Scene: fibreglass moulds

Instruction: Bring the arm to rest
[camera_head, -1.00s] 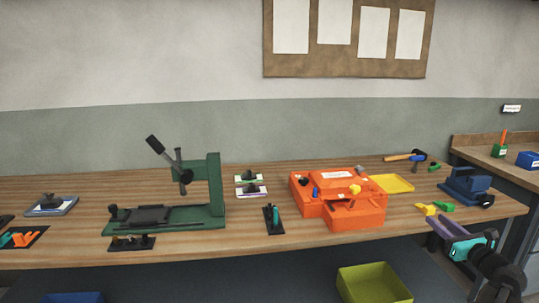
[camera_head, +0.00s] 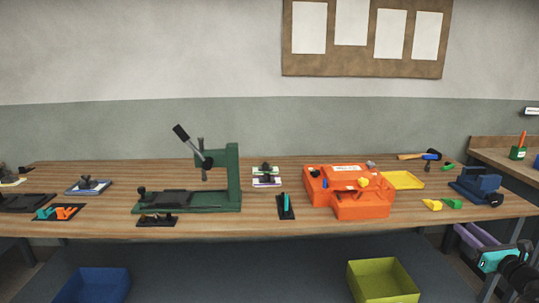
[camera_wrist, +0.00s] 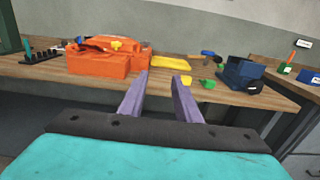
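My gripper shows in the wrist view (camera_wrist: 160,80), its two purple fingers apart with nothing between them. It is held in front of the workbench edge, below the orange machine and the blue vise in that picture. In the head view my arm and gripper (camera_head: 470,237) are at the lower right, partly cut off by the frame, in front of the bench's right end. The fingers touch nothing that I can see.
The wooden workbench (camera_head: 270,224) carries a green press (camera_head: 233,180), an orange machine (camera_head: 360,204), a yellow tray (camera_head: 403,180) and a blue vise (camera_head: 478,187). A blue bin (camera_head: 92,287) and a yellow-green bin (camera_head: 382,281) stand below. Free room lies before the bench.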

